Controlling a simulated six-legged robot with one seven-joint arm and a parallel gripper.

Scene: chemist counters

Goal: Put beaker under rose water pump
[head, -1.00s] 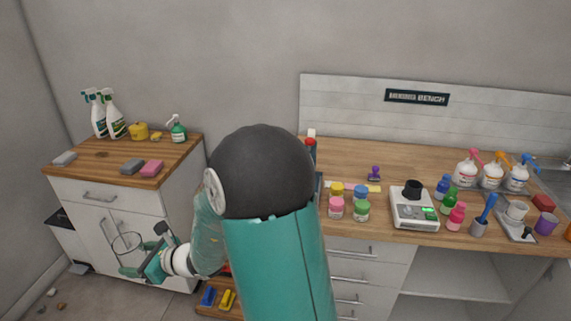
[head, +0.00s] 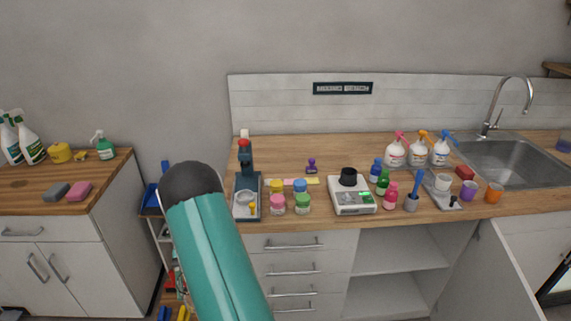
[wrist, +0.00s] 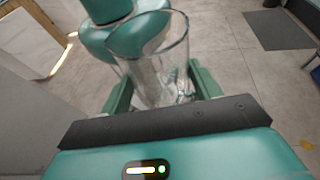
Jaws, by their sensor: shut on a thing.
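A clear glass beaker (wrist: 158,62) sits between the two green fingers of my gripper (wrist: 162,88) in the wrist view. My gripper is shut on it, and the beaker's open rim shows at the top. In the head view the gripper and beaker are out of sight, and only my arm shows. Three white pump bottles stand at the back of the bench in the head view: one with a pink pump (head: 395,152), one with an orange pump (head: 418,153) and one with a blue pump (head: 441,153). Their labels are too small to read.
A sink (head: 510,160) is at the right. An open cabinet door (head: 500,265) sticks out below. The wrist view shows open floor.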

